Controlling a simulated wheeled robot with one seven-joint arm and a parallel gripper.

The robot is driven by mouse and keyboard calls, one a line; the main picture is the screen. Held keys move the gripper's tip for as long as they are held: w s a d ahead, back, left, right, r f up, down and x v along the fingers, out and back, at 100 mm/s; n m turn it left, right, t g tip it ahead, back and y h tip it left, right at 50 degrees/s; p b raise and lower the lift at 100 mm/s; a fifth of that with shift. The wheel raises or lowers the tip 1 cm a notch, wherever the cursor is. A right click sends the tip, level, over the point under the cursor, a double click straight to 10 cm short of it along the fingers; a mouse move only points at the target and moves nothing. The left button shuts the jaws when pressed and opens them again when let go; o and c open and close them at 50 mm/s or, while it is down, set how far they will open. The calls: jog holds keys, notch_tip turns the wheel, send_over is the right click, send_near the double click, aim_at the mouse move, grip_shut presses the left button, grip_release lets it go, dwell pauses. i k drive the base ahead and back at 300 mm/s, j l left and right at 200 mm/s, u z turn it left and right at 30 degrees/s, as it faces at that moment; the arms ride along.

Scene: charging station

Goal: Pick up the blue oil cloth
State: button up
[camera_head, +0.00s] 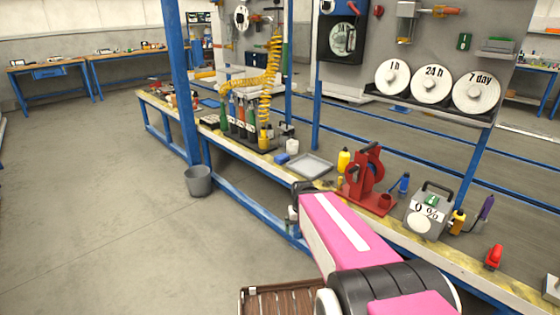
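A small blue item (281,159) lies on the long workbench, just left of a shallow grey tray (310,166). It may be the blue oil cloth, but it is too small to be sure. A flat blue patch (210,103) lies farther back on the same bench. My pink arm reaches up from the bottom right towards the bench's front edge. Only a small part of my gripper (292,218) shows beside the far end of the arm, apart from the blue item. Its fingers are not clear, and the arm hides part of the bench.
The workbench (240,148) also holds several bottles (240,118), a yellow coiled hose (265,85), a red stand (366,180) and a grey box marked 0 % (427,212). A blue post (180,80) and grey bucket (198,181) stand in front. The left floor is clear.

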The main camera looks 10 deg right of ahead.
aim_at(280, 159)
jog(key=z, duration=0.35)
jog(key=i+j+z, duration=0.25)
jog(key=j+z, duration=0.2)
jog(key=j, duration=0.2)
jog(key=i+j+z, duration=0.25)
jog(key=k+j, duration=0.1)
